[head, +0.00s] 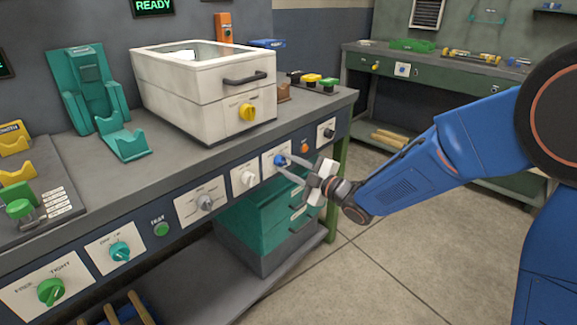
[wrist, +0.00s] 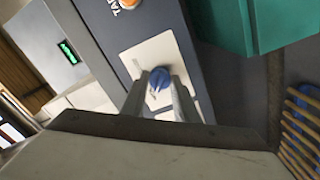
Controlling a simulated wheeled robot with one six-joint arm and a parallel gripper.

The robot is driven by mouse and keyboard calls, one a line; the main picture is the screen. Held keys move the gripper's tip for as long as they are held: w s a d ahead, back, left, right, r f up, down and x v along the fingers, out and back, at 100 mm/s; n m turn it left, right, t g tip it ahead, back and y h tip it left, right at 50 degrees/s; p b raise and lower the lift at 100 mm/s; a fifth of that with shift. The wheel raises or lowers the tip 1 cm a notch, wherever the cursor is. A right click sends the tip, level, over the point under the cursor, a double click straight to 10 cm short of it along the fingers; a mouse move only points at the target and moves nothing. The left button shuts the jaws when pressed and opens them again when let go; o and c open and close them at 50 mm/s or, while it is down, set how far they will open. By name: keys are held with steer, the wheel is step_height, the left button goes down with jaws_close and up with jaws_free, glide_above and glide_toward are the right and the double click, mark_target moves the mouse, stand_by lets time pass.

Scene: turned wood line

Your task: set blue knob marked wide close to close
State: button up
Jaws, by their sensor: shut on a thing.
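The blue knob (head: 280,160) sits on a white plate (head: 268,170) on the dark front panel of the bench. In the wrist view the blue knob (wrist: 159,78) lies between my two fingers, with a pale pointer mark on it. The plate's printed words cannot be read in either view. My gripper (head: 284,168) reaches in from the right, and its fingers are shut on the blue knob; it also shows in the wrist view (wrist: 160,92). The fingers hide part of the knob and plate.
An orange button (head: 304,148) and a black knob (head: 328,133) are right of the blue knob. A white knob (head: 248,178) and a grey knob (head: 205,202) are left of it. Teal drawers (head: 262,218) stand below the bench. Open floor (head: 400,250) lies to the right.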

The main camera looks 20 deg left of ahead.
steer(key=m, duration=0.4)
steer(key=shift+m, duration=0.3)
steer(key=m, duration=0.4)
steer(key=shift+m, duration=0.3)
steer(key=m, duration=0.4)
steer(key=shift+s+f, duration=0.1)
steer(key=shift+m, duration=2.3)
steer(key=o, duration=1.1)
steer(key=shift+c, duration=0.2)
